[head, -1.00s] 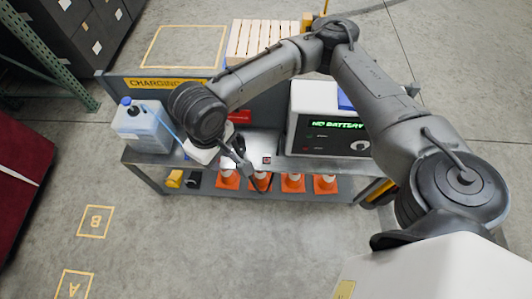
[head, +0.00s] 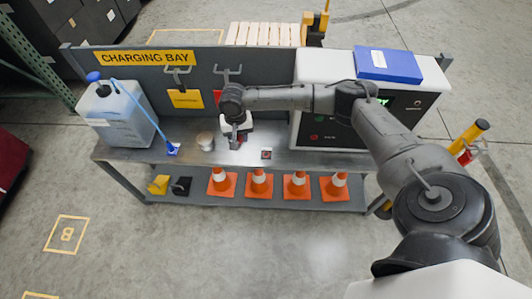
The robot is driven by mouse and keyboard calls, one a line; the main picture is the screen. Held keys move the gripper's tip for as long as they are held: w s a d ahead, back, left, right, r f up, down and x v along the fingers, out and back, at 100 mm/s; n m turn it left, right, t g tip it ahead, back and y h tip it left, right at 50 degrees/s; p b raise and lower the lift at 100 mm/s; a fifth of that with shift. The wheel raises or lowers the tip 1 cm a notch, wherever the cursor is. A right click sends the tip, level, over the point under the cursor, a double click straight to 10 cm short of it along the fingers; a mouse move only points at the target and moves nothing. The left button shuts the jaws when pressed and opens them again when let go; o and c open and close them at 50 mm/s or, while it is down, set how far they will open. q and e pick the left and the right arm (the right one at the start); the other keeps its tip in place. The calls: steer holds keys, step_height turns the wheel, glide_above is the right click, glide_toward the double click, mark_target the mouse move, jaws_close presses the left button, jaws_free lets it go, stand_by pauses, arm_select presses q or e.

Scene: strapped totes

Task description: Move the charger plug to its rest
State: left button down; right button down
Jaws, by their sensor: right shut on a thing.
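My right gripper (head: 236,141) is above the charging bench, left of the charger cabinet and in front of the back panel. It is shut on a small dark thing, most likely the charger plug; the wrist and fingers hide most of it, so its shape is unclear. A small dark square pad with a red mark (head: 266,154) lies on the bench just right of the gripper; I cannot tell whether it is the rest. Two metal hooks hang on the back panel (head: 208,60) behind the gripper. My left gripper is not in view.
A white jug (head: 121,118) with a blue hose stands at the bench's left, and a small pot (head: 205,141) beside the gripper. The charger cabinet (head: 311,67) carries a blue binder (head: 388,66). Orange cones (head: 259,184) stand on the lower shelf.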

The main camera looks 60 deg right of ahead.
steer(key=s+d+f+m+b, duration=0.3)
steer(key=d+f+b, duration=0.4)
steer(key=d+f, duration=0.5)
steer(key=shift+s+f, duration=0.25)
steer(key=shift+f, duration=1.7)
steer(key=shift+b, duration=0.3)
steer(key=shift+f, duration=0.1)
step_height(320, 180, down, 3)
steer(key=b, duration=0.4)
steer(key=shift+f, duration=0.15)
steer(key=f+b, duration=0.1)
steer(key=b, duration=0.1)
steer(key=shift+f+b, duration=0.3)
steer(key=shift+f, duration=0.1)
steer(key=shift+f+b, duration=0.25)
steer(key=shift+b, duration=0.15)
steer(key=shift+r+p, duration=0.1)
steer(key=shift+p, duration=0.25)
